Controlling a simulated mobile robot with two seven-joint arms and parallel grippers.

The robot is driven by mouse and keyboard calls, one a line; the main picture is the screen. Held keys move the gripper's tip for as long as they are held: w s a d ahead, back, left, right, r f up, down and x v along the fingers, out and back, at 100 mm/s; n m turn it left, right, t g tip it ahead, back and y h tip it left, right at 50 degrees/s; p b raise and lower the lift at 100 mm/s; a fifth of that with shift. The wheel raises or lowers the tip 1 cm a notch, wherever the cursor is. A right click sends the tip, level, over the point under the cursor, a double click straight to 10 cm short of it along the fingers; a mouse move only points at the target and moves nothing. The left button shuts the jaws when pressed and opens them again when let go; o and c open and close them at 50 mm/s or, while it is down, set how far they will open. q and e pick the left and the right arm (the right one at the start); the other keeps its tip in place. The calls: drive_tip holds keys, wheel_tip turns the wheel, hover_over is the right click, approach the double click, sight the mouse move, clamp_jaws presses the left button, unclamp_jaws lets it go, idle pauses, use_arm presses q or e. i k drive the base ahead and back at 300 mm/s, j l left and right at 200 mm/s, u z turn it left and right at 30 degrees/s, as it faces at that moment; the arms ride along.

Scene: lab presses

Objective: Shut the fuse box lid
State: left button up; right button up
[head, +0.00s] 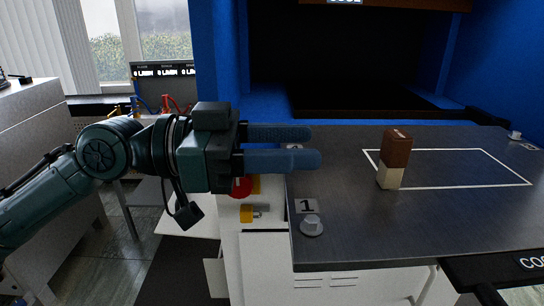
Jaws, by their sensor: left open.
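My left gripper (314,146) reaches in from the left and points right. It is open, with two blue-grey fingers and nothing visible between them. It hovers in front of the left edge of the dark worktop. No clearly marked fuse box or lid can be made out. Below the gripper is a white cabinet front with a red round button (241,188) and a yellow knob (247,213). The gripper hides part of this front. A white flat panel (181,222) sticks out to its left; I cannot tell whether it is a lid. My right gripper is not in view.
The dark worktop (345,225) carries a brown and cream block (397,150) at the left of a white outlined rectangle. A grey knob (312,225) sits by a "1" label. The blue press frame (219,50) rises behind. A white cabinet (30,130) stands far left.

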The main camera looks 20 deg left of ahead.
sight(209, 227)
drive_tip(key=k+j, duration=0.1)
drive_tip(key=j, duration=0.4)
drive_tip(key=k+j, duration=0.1)
drive_tip(key=j, duration=0.35)
drive_tip(key=k+j, duration=0.1)
drive_tip(key=j, duration=0.4)
